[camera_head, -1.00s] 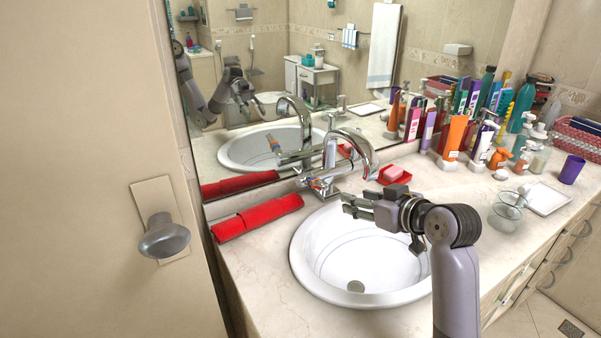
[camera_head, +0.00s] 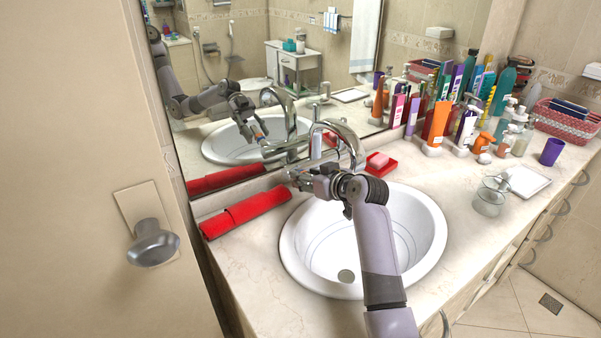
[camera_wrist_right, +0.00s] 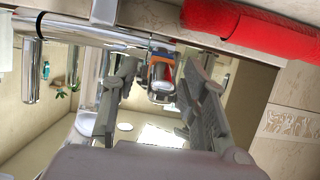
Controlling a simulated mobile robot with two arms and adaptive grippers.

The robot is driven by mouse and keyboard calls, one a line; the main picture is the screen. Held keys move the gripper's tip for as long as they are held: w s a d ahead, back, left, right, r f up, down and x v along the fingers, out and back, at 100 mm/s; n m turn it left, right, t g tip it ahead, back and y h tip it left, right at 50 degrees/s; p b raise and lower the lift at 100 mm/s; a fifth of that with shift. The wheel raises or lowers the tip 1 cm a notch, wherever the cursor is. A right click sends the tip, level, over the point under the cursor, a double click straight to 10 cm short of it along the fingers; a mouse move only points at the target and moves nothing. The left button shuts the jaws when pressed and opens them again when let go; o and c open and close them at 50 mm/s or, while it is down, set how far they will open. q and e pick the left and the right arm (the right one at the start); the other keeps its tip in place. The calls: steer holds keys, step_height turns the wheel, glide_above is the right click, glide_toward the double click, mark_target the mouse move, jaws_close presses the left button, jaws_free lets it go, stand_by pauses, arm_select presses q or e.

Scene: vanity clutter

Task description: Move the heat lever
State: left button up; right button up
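The chrome faucet (camera_head: 338,132) stands behind the white sink (camera_head: 425,215). My right gripper (camera_head: 300,180) is at the faucet's left end in the head view and hides most of the heat lever there. In the right wrist view, the heat lever (camera_wrist_right: 161,74) is a short chrome knob with an orange and blue band. It lies between the two spread fingers of my right gripper (camera_wrist_right: 158,80), which look open, with a gap visible at least on the left side. Contact on the right side is unclear. My left gripper is not in view.
A rolled red towel (camera_head: 245,212) lies left of the sink, close to my right gripper. A red soap dish (camera_head: 382,165) sits right of the faucet. The mirror (camera_head: 225,100) is close behind. Several bottles (camera_head: 437,122) crowd the counter at the right.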

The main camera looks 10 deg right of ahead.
steer(key=shift+x, duration=1.8)
jaws_close()
